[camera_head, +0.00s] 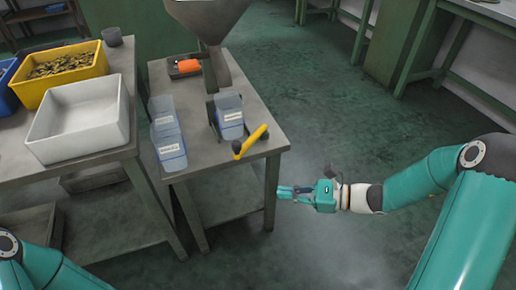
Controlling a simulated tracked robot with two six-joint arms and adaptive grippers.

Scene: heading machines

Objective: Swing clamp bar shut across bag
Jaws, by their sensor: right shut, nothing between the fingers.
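A clear bag with a white label (231,116) stands under the metal hopper spout (219,72) on a grey table. My right gripper (282,191) is shut and empty, beside the table's front right leg and below the tabletop, apart from the bar. My left arm shows only in the bottom left corner; its gripper is out of view.
Two more labelled bags (171,147) stand at the table's left edge. A white bin (80,142) and a yellow bin of small parts (62,88) stand on the left table. The floor to the right is clear.

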